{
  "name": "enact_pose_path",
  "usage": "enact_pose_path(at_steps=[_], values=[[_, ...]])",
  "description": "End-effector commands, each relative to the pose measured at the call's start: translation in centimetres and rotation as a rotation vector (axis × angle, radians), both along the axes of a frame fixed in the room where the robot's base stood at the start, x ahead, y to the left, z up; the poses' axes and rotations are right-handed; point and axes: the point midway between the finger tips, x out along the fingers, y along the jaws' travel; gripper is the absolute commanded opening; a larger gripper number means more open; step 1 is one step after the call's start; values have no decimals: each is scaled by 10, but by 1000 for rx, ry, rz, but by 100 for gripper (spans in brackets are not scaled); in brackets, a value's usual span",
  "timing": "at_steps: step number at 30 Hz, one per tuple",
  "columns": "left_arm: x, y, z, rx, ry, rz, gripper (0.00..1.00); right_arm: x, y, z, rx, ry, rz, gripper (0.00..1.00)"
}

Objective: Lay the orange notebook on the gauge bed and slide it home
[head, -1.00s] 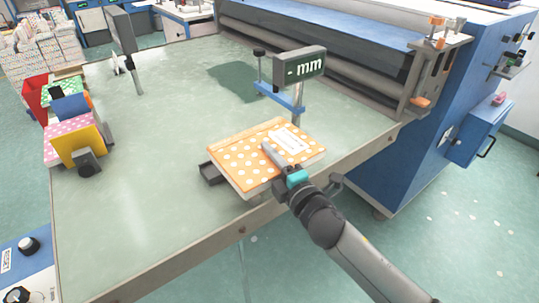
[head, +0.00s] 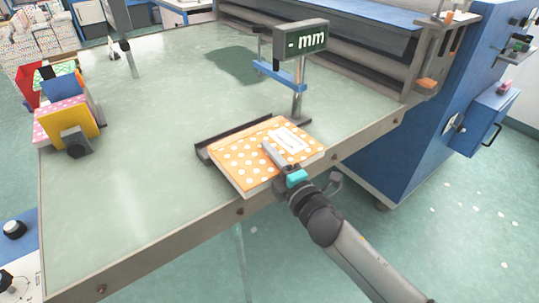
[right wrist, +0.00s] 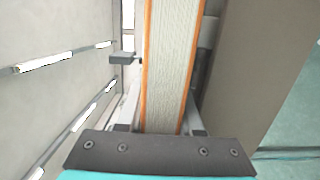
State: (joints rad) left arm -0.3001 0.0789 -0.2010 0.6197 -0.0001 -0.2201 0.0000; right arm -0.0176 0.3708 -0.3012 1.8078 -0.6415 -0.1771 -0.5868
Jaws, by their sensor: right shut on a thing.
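The orange notebook (head: 245,158) has white dots and a white label, and lies flat near the table's front edge in the head view. My right gripper (head: 272,155) is shut on its near edge. In the right wrist view the notebook (right wrist: 170,60) shows edge-on, pale pages between orange covers, between the fingers of the gripper (right wrist: 160,125). The gauge bed (head: 205,150) shows as a dark rail behind and left of the notebook. Most of the bed is hidden, and I cannot tell whether the notebook touches it. My left gripper is not in view.
A rack of coloured notebooks (head: 72,120) stands at the left. A large roller machine (head: 350,55) borders the back. The table's middle left is clear.

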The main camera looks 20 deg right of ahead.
Motion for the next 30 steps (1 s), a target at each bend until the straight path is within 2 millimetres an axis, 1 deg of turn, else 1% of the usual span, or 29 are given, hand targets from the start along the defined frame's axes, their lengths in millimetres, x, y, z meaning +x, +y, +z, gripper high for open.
enact_pose_path(at_steps=[1,10,28,29,30], values=[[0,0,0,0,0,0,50,1,0,4,1,-7,2,0],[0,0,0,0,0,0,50,1,0,3,1,-7,2,0],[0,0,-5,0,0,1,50,1,0,-3,1,-7,1,0],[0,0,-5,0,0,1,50,1,0,-3,1,-7,1,36],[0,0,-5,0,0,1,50,1,0,-3,1,-7,1,40]])
